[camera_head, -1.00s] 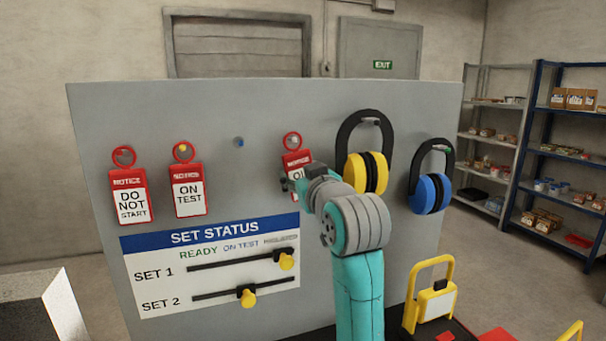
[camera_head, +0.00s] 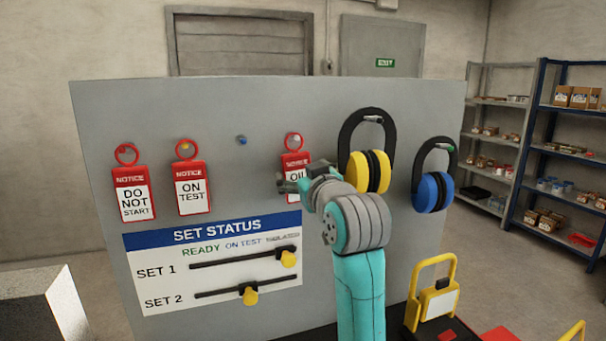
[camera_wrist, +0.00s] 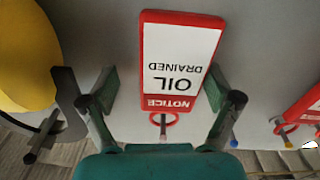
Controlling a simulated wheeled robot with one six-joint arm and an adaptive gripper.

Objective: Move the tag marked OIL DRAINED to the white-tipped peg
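The OIL DRAINED tag (camera_head: 295,165), red-framed and white, hangs by its ring on a peg of the grey board. My gripper hides its lower part in the head view. In the wrist view the tag (camera_wrist: 178,60) appears upside down, its ring (camera_wrist: 163,118) on a red-tipped peg. My gripper (camera_wrist: 163,103) is open, its fingers either side of the tag; the left finger is clear of it, the right close to its edge. My gripper (camera_head: 285,187) is before the board.
An empty blue-tipped peg (camera_head: 241,140) is left of the tag. DO NOT START (camera_head: 134,195) and ON TEST (camera_head: 192,190) tags hang further left. Yellow ear defenders (camera_head: 378,171) and blue ones (camera_head: 430,193) hang right. A SET STATUS panel (camera_head: 165,250) with two sliders is below.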

